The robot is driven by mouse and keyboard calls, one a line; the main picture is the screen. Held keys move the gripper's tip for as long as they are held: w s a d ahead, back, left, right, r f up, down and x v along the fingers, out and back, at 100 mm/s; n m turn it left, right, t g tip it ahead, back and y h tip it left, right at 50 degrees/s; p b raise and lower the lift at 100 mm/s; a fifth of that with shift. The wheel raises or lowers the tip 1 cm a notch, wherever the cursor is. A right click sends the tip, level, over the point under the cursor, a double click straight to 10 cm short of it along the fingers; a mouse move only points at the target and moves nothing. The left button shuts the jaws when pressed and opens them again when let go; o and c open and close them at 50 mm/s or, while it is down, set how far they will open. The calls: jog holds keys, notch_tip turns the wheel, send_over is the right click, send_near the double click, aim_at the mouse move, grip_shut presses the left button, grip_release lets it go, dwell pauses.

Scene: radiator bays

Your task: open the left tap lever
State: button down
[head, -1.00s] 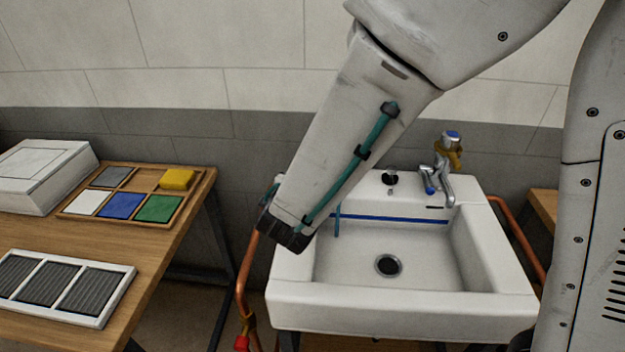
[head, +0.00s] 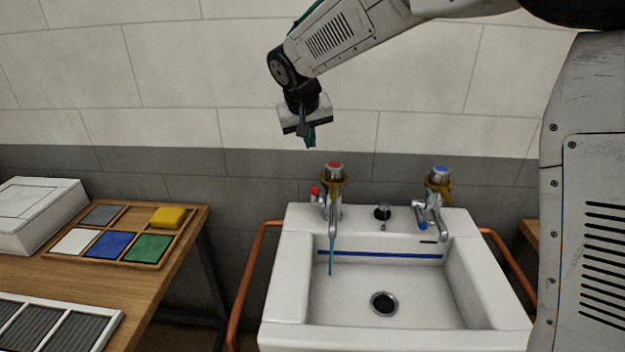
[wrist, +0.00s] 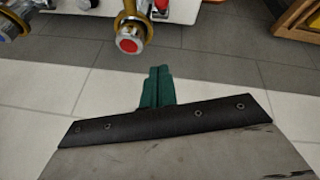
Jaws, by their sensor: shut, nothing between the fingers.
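The left tap (head: 334,205) stands at the back left of the white basin. It has a red cap, a brass-coloured collar and a lever with a red tip (head: 314,192) on its left side. A thin blue stream hangs below its spout. My gripper (head: 309,141) is shut and empty, its teal fingers pointing down, above and slightly left of the tap, apart from it. In the wrist view, the shut fingers (wrist: 157,80) show below a red-faced round part (wrist: 129,45) with a brass-coloured ring.
The right tap (head: 437,195), with a blue cap and blue-tipped lever, stands at the back right of the basin (head: 290,338). A dark plug knob (head: 382,212) sits between the taps. Copper pipes flank the basin. A wooden table (head: 160,290) with a tile tray is at left.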

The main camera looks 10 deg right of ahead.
jog(key=m, duration=0.1)
send_over(317, 196)
jog(key=w+a, duration=0.1)
jog(key=w, duration=0.4)
notch_tip(317, 196, down, 9)
jog(key=shift+s+f, duration=1)
jog(key=shift+f, duration=0.05)
jog(key=shift+s+f, duration=0.3)
jog(key=shift+s, duration=0.1)
jog(key=shift+s+a+f, duration=0.1)
jog(key=shift+s+f, duration=0.4)
jog(key=shift+s, duration=0.35)
